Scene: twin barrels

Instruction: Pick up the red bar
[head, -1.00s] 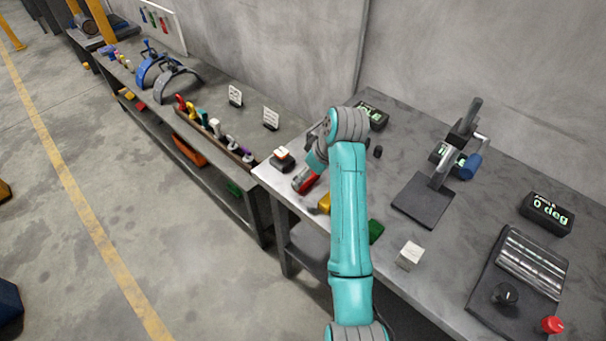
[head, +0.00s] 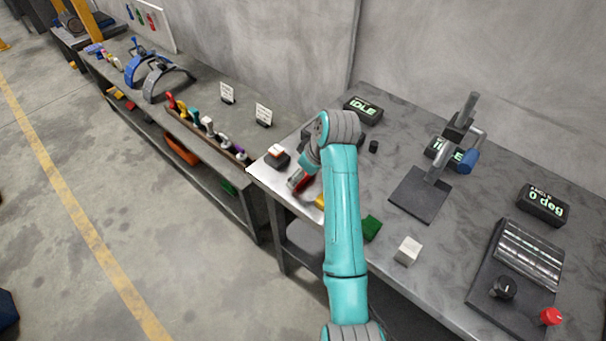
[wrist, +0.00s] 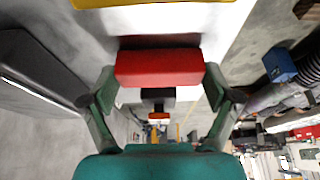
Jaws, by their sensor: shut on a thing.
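The red bar (wrist: 160,67) lies crosswise between the two fingers of my gripper (wrist: 160,85) in the wrist view. My gripper is shut on it, with one finger at each end. In the head view the red bar (head: 305,185) is partly hidden by my gripper (head: 299,180), close to the near left part of the workbench. A dark shadow shows beside the bar in the wrist view. I cannot tell whether the bar touches the bench top.
On the workbench (head: 440,232), a yellow block (head: 320,201), a green block (head: 371,228) and a white cube (head: 408,250) sit along the near edge. A black stand (head: 420,194) is farther right.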

